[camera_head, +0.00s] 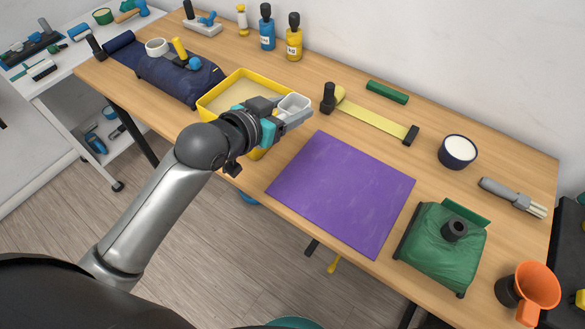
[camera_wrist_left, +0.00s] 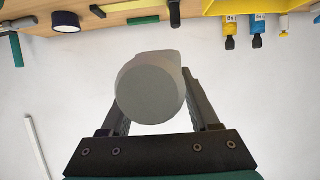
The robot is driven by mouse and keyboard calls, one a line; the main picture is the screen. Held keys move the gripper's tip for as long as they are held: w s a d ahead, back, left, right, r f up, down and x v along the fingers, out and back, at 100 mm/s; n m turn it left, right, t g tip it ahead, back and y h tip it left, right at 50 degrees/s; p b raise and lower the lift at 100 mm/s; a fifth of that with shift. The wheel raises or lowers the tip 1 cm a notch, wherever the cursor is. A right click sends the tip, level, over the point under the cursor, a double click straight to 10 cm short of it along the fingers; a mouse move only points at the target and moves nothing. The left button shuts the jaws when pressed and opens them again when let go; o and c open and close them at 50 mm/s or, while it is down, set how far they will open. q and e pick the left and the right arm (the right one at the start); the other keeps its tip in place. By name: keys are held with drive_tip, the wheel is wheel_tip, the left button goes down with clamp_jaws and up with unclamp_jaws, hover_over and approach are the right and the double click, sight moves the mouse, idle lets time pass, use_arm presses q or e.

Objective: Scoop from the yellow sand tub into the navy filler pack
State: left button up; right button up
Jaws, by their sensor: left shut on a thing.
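My left gripper (camera_head: 268,124) is shut on a grey scoop (camera_head: 293,106), which also shows as a round grey shape between the fingers in the left wrist view (camera_wrist_left: 150,88). The scoop is in the air by the right side of the yellow sand tub (camera_head: 203,105). The tub stands near the table's front edge with pale sand (camera_head: 236,94) in it; my gripper hides part of it. I cannot tell whether the scoop holds sand. My right gripper is not in view.
A flat purple mat (camera_head: 340,190) lies between tub and green bag (camera_head: 440,262). A yellow strip with black ends (camera_head: 372,119) and green block (camera_head: 387,92) lie behind. Bottles (camera_head: 293,42) stand at the back; an orange cup (camera_head: 538,285) is at front right.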

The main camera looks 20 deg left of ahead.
use_arm(q)
drive_tip(key=b, duration=0.4)
hover_over(290, 175)
wheel_tip(290, 175, down, 16)
drive_tip(key=shift+d+r, duration=0.1)
drive_tip(key=shift+r, duration=0.15)
drive_tip(key=shift+f, duration=1.75)
drive_tip(key=o, duration=1.4)
drive_tip(key=shift+f, duration=0.15)
drive_tip(key=shift+b, duration=0.3)
drive_tip(key=shift+f, duration=0.1)
drive_tip(key=p+v, duration=0.1)
drive_tip(key=v, duration=0.9)
drive_tip(key=p+v, duration=0.1)
drive_tip(key=v, duration=0.4)
drive_tip(key=shift+r+p, duration=0.3)
